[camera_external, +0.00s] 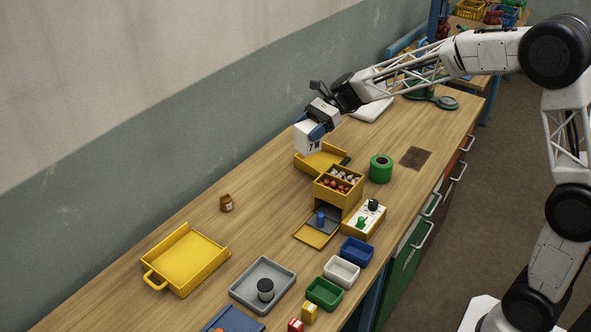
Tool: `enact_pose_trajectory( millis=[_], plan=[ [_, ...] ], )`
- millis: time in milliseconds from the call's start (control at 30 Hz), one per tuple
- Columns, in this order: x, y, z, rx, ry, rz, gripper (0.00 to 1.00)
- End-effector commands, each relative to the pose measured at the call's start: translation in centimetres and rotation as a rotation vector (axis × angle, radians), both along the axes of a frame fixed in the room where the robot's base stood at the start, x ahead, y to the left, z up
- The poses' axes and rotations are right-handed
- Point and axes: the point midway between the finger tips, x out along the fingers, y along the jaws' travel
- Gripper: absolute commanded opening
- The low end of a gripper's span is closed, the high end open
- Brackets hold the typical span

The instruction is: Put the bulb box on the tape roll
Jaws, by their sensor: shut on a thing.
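The bulb box (306,140), a white box with a dark mark on its side, is in my gripper (318,130). My gripper is shut on it, with blue fingertips against the box. The box hangs over or just behind a yellow tray; the exact height is hard to tell. The tape roll (380,169), a green ring with a dark centre hole, lies flat on the bench to the right of the box and lower in the picture. Nothing is on top of the tape roll.
A switch panel (352,226) is in front. A dark patch (415,158) lies right of the roll. The bench's left middle is mostly clear.

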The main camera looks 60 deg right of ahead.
Motion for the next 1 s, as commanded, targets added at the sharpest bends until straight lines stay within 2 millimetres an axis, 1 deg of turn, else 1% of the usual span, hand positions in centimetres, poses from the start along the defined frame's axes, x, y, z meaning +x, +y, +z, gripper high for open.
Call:
enact_pose_trajectory(
  millis=[33,100,400,667,1000],
  plan=[
    [-0.5,-1.4,0.0,0.000,-0.001,-0.022,0.41],
    [-1.0,-3.1,0.0,0.000,0.000,-0.051,0.41],
    [-3.9,-9.8,0.0,-0.001,0.000,-0.170,0.41],
    [-6.9,-15.3,0.0,0.000,-0.001,-0.273,0.41],
    [-11.4,-21.7,-0.3,-0.001,0.002,-0.407,0.41]
  ],
)
